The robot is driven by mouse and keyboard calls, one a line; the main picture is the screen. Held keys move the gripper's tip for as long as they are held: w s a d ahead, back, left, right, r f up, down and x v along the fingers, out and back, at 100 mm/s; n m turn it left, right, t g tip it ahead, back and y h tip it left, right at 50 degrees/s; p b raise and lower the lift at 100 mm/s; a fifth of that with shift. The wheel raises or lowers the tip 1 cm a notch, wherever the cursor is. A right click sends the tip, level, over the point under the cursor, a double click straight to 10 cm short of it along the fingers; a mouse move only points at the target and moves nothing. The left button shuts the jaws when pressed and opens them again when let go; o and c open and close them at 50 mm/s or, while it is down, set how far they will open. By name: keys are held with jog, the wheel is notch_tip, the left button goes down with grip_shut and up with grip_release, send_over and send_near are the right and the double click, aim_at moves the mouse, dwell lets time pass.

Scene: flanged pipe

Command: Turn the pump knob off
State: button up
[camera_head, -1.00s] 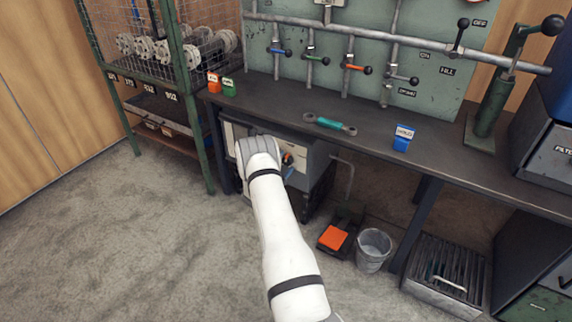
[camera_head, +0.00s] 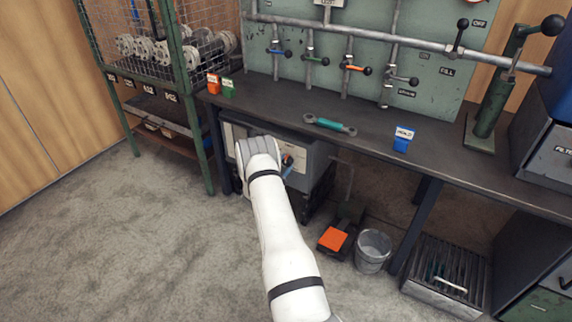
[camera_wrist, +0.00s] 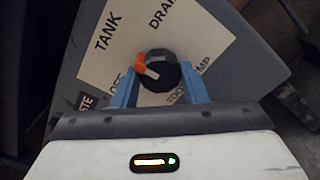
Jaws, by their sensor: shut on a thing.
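The pump knob is a dark round knob (camera_wrist: 158,72) with an orange pointer, in the wrist view. It sits on a cream label plate with the words TANK, DRAIN and a partly covered OFF. The orange pointer points to the left in that view, near the OFF lettering. My gripper (camera_wrist: 160,90) has its two blue fingers on either side of the knob, shut on it. In the head view my gripper (camera_head: 288,172) is at the front of the grey pump box (camera_head: 318,165) under the bench, and my wrist hides part of the box.
The dark bench (camera_head: 270,105) overhangs the pump box. An orange foot pedal (camera_head: 332,239) and a metal bucket (camera_head: 373,250) stand on the floor to the right. A wire-mesh rack (camera_head: 185,90) stands at the left. The carpet in front is clear.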

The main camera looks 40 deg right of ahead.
jog(key=n, duration=0.2)
jog(key=n+b, duration=0.1)
jog(key=n, duration=0.2)
jog(key=shift+w+a+n+b, duration=0.25)
jog(key=shift+a+n+b, duration=0.05)
jog(key=shift+n, duration=0.1)
jog(key=n, duration=0.5)
jog(key=shift+r+b, duration=0.15)
jog(key=shift+b, duration=0.15)
jog(key=shift+w+n, duration=0.1)
jog(key=shift+n, duration=0.3)
jog(key=o, duration=0.7)
jog(key=shift+o, duration=1.4)
jog(key=shift+d, duration=0.1)
jog(key=shift+s, duration=0.2)
jog(key=p+v, duration=0.2)
jog(key=v, duration=0.6)
jog(key=shift+d, duration=0.1)
